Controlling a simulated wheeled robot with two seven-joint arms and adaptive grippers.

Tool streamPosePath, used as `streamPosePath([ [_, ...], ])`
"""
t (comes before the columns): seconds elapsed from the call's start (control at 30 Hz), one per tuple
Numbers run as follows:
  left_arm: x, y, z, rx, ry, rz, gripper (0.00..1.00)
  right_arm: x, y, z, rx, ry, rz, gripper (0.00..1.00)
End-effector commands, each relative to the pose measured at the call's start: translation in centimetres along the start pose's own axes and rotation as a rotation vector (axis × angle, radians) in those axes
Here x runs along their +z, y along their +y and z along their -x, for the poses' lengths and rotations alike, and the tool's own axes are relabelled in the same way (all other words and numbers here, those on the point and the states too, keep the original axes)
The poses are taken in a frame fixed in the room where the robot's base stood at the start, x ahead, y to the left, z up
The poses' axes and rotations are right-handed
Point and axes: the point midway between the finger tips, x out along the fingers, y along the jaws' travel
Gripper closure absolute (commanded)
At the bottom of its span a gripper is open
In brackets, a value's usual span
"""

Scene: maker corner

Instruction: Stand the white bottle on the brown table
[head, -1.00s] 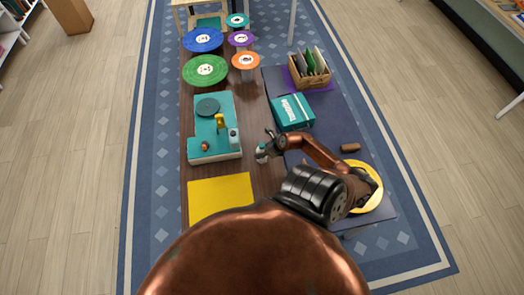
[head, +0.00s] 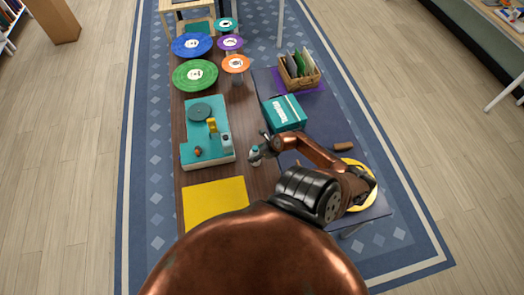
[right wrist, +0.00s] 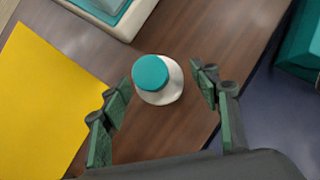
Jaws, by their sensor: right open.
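The white bottle (right wrist: 158,82) with a teal cap stands upright on the brown table (right wrist: 222,42), seen nearly from above in the right wrist view. In the head view the bottle (head: 255,158) is small, right of the teal machine and partly close against my gripper. My right gripper (right wrist: 163,105) is open, with one finger on each side of the bottle and a visible gap to each. In the head view my right gripper (head: 262,149) is at the bottle's upper right. My left gripper is not in view.
A yellow sheet (head: 215,202) lies front left of the bottle. A teal-and-white machine (head: 208,150) stands left. A teal box (head: 284,113) and a wooden crate (head: 299,80) are on the dark blue surface right. Colored discs (head: 195,75) stand farther back.

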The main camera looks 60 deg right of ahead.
Motion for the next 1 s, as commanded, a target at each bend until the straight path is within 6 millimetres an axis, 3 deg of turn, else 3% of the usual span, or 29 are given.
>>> streamPosePath([
  [0.3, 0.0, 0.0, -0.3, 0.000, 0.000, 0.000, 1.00, -0.2, 0.0, 6.7, 0.000, 0.003, 0.004, 0.44],
  [0.5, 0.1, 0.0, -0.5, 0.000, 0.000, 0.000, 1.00, -0.1, 0.0, 9.6, 0.000, 0.001, 0.001, 0.44],
  [1.0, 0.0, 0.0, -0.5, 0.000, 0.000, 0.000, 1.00, 0.0, 0.0, 10.7, 0.001, 0.000, 0.000, 0.44],
])
